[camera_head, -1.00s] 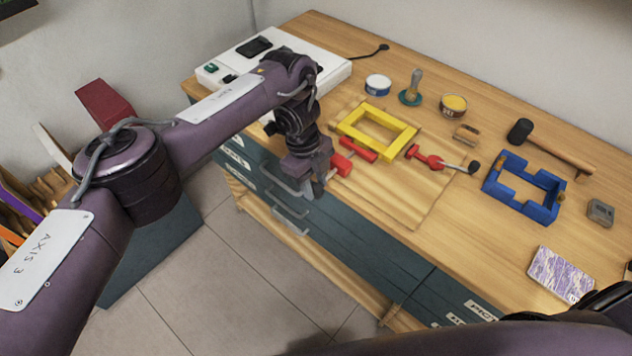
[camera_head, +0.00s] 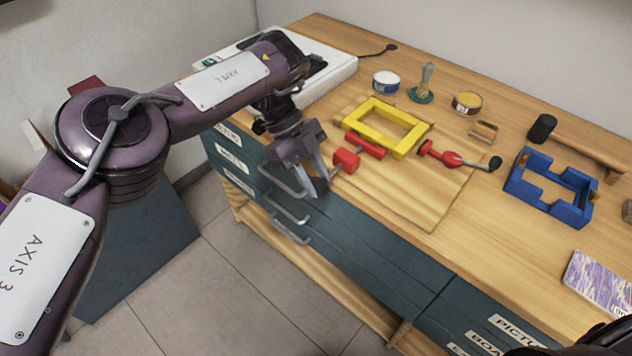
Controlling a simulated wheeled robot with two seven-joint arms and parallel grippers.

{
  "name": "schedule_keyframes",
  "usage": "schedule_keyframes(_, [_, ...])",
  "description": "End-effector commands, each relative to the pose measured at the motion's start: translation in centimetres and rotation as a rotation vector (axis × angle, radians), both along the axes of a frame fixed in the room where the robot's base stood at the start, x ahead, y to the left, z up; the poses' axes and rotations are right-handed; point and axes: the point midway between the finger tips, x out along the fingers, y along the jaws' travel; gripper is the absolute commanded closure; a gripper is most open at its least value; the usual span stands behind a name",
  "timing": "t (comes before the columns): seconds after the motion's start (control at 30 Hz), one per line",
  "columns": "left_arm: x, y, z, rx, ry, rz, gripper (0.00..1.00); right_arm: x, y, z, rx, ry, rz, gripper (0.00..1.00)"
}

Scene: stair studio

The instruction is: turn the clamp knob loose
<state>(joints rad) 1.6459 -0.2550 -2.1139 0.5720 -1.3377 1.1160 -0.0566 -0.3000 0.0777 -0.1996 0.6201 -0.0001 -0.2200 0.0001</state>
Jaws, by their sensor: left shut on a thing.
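The red clamp (camera_head: 346,161) sits at the front edge of the wooden bench, with a red bar (camera_head: 366,146) just behind its front block. My left gripper (camera_head: 316,183) is at the bench's front edge, just left of the red block. Its fingers point down and are shut on the clamp knob, which they mostly hide. A wooden board (camera_head: 425,205) lies on the bench behind the clamp, and a yellow frame (camera_head: 400,150) rests on it. A second red clamp part (camera_head: 440,155) with a dark-ended handle lies at the frame's right. My right gripper is out of view.
Drawer handles (camera_head: 285,212) stick out below my left gripper. A blue frame (camera_head: 548,208), a mallet (camera_head: 575,145), tins (camera_head: 467,103) and a white device (camera_head: 335,72) stand on the bench. The floor in front is clear.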

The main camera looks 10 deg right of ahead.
Motion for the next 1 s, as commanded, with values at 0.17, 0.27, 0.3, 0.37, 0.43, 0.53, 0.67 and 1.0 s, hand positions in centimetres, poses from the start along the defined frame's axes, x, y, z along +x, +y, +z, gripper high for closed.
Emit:
schedule_keyframes(0.17, [-0.43,0.31,-0.68,0.008,0.023,0.0,0.92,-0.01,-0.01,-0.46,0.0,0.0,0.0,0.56])
schedule_keyframes(0.27, [-0.45,0.3,-0.66,0.008,0.024,0.0,0.92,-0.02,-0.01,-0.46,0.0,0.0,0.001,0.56])
schedule_keyframes(0.3, [-0.46,0.31,-0.66,0.008,0.024,0.0,0.92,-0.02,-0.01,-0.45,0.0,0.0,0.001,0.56])
schedule_keyframes(0.37, [-0.46,0.31,-0.66,0.008,0.024,0.0,0.92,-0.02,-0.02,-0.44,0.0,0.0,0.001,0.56])
schedule_keyframes(0.43, [-0.46,0.31,-0.67,0.009,0.023,-0.001,0.92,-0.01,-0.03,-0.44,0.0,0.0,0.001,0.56])
schedule_keyframes(0.53, [-0.46,0.31,-0.68,0.009,0.024,-0.002,0.68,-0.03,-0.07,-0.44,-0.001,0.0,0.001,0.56])
schedule_keyframes(0.67, [-0.39,0.25,-0.57,0.006,0.021,-0.002,0.56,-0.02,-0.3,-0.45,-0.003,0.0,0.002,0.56])
schedule_keyframes(1.0, [-0.19,0.14,-0.26,0.0,0.016,0.0,0.56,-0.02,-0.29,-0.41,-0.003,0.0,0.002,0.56])
